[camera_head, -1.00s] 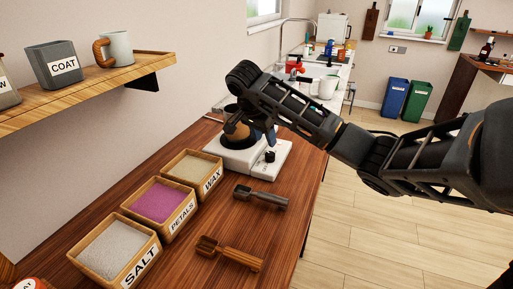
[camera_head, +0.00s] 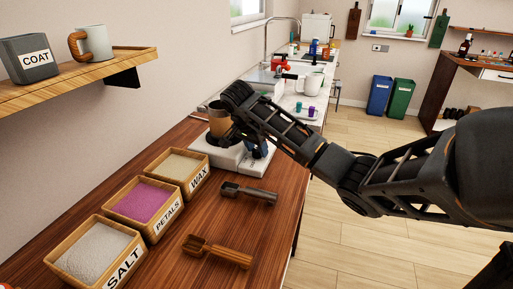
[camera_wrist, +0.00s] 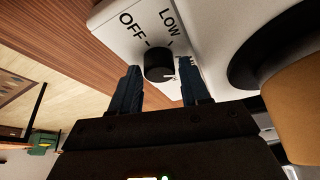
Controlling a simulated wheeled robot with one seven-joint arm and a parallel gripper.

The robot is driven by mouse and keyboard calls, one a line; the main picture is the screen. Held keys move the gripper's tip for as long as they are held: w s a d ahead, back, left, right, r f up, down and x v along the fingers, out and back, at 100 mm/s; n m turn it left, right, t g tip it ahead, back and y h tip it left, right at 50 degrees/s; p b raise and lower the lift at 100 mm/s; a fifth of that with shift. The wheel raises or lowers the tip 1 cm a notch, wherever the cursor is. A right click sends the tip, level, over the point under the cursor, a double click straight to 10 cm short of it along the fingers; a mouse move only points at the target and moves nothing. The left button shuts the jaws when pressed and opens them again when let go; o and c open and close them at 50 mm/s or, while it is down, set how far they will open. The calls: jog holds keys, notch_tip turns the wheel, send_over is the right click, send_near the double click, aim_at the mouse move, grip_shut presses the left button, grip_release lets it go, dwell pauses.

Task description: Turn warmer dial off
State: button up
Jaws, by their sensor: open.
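The white warmer (camera_head: 224,155) stands on the wooden counter with a brown vessel (camera_head: 219,121) on top. In the wrist view its black dial (camera_wrist: 158,64) shows on the front panel, with OFF and LOW printed beside it. A third label is mostly hidden by a finger. The dial's white mark points away from OFF, toward the right finger. My gripper (camera_wrist: 162,72) is open, its two dark fingers on either side of the dial. I cannot tell whether they touch it. In the head view my gripper (camera_head: 257,150) is at the warmer's front and hides the dial.
Boxes of wax (camera_head: 179,167), petals (camera_head: 143,202) and salt (camera_head: 93,250) stand along the wall. A dark scoop (camera_head: 248,193) and a wooden scoop (camera_head: 217,250) lie on the counter. A shelf (camera_head: 80,85) juts out at upper left. Open floor lies to the right.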

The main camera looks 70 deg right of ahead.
jog(key=shift+c, duration=0.2)
jog(key=c, duration=0.7)
